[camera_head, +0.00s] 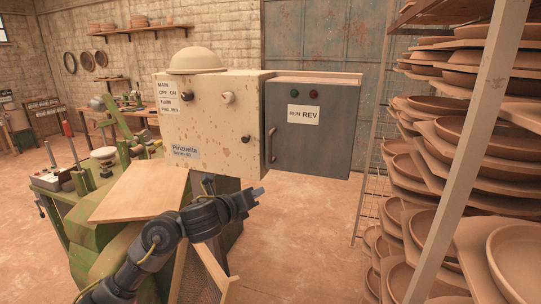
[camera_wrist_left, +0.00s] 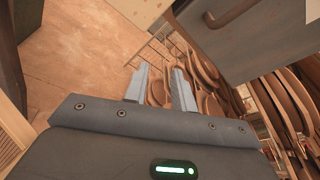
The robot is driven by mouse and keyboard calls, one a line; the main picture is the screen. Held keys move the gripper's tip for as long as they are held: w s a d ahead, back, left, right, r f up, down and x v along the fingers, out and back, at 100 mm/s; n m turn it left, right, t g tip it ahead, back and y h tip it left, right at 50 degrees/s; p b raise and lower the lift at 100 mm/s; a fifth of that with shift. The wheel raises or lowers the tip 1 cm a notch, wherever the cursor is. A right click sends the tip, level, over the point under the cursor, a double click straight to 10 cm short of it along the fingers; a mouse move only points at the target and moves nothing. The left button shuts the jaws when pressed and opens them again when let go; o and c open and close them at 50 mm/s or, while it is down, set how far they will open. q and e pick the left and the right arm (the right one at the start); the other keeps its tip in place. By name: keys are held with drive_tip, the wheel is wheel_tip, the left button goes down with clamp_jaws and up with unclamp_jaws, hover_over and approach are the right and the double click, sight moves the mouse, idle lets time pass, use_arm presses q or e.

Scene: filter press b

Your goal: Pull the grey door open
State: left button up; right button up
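The grey door (camera_head: 305,145) is the dark front of a box at the right side of a cream, speckled control box (camera_head: 215,125). It looks shut. Its dark upright bar handle (camera_head: 271,145) is near the door's left edge. My left gripper (camera_head: 259,191) is below the handle and apart from it, pointing right. In the left wrist view its two pale fingers (camera_wrist_left: 160,78) are spread with nothing between them. The grey door (camera_wrist_left: 260,45) and the handle (camera_wrist_left: 232,14) show above and right of the fingers there. My right gripper is not in view.
A rack of stacked clay plates (camera_head: 450,130) stands close on the right, with a pale post in front. A wooden board (camera_head: 140,190) and green machine (camera_head: 100,225) are on the left. Clear floor (camera_head: 300,250) lies below the door.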

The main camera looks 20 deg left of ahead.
sight(269, 144)
use_arm(q)
drive_tip(key=s+r+m+t, duration=0.1)
drive_tip(key=s+r+m, duration=0.15)
drive_tip(key=r, duration=0.35)
drive_tip(key=s+r+m+t, duration=0.1)
drive_tip(key=r+m, duration=0.3)
drive_tip(key=r, duration=0.3)
drive_tip(key=shift+h, duration=0.4)
drive_tip(key=x, duration=0.3)
drive_tip(key=p+x, duration=0.1)
drive_tip(key=x, duration=0.6)
drive_tip(key=shift+w+d+p, duration=0.3)
drive_tip(key=shift+d, duration=0.1)
drive_tip(key=shift+c, duration=0.5)
clamp_jaws()
